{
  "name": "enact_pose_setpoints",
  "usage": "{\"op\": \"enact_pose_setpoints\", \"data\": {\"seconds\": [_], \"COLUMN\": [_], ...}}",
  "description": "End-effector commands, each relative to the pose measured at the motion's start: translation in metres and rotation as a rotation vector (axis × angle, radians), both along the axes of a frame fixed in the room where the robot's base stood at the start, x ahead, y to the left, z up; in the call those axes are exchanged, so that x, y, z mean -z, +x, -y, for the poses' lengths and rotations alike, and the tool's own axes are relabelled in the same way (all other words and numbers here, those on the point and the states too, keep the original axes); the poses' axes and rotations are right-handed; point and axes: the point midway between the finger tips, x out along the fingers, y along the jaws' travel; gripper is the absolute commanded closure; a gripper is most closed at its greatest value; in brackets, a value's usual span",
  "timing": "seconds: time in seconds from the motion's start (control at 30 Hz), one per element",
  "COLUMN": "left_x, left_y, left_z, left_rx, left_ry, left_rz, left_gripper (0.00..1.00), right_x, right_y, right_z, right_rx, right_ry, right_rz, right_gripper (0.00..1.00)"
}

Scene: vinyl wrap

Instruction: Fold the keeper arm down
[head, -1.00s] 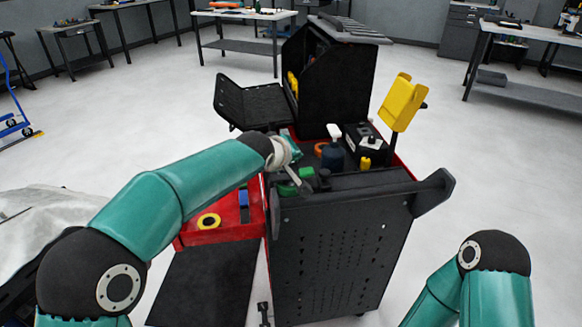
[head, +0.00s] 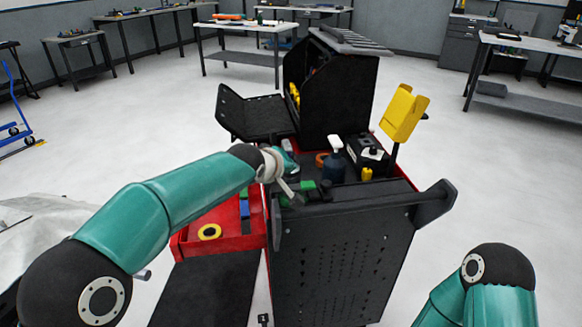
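A black tool cart (head: 345,255) stands in the middle of the head view. A yellow panel (head: 404,113) stands tilted upright on a dark post at its right side. I cannot tell for certain which part is the keeper arm. My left arm reaches over the cart's left front corner. Its pale wrist end and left gripper (head: 286,187) are there, close to small green pieces (head: 307,188) on the cart's top. The fingers are too small and overlapped to tell whether they are open or touching anything. My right arm shows only its elbow at lower right; its gripper is out of view.
A dark bottle with a white top (head: 334,165) and a black box (head: 368,155) stand on the cart top. A black hood (head: 330,97) rises behind. A black handle (head: 436,205) juts right. The floor right is clear.

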Motion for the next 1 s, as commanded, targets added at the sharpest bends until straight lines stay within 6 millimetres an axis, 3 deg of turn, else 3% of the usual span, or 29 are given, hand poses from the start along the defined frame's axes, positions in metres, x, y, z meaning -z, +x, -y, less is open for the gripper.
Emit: {"op": "enact_pose_setpoints", "data": {"seconds": [0.17, 0.33, 0.43, 0.7, 1.0], "left_x": [-0.015, -0.047, -0.054, -0.092, -0.109], "left_y": [0.000, -0.001, -0.017, -0.055, -0.071], "left_z": [-0.001, -0.002, 0.000, 0.004, 0.005], "left_rx": [-0.002, -0.004, -0.001, -0.002, -0.005], "left_ry": [-0.001, -0.001, -0.001, -0.001, 0.000], "left_rz": [0.002, 0.002, 0.006, 0.002, 0.000], "left_gripper": [1.00, 1.00, 1.00, 1.00, 1.00], "right_x": [-0.009, -0.029, -0.014, -0.005, -0.004], "right_y": [0.000, 0.000, 0.000, 0.000, 0.000], "right_z": [0.000, 0.000, 0.000, 0.000, 0.000], "right_rx": [0.000, 0.000, 0.000, 0.000, 0.000], "right_ry": [0.000, 0.000, 0.000, 0.000, 0.000], "right_rz": [0.000, 0.000, 0.000, 0.000, 0.000], "right_gripper": [0.60, 0.60, 0.60, 0.60, 0.60]}}
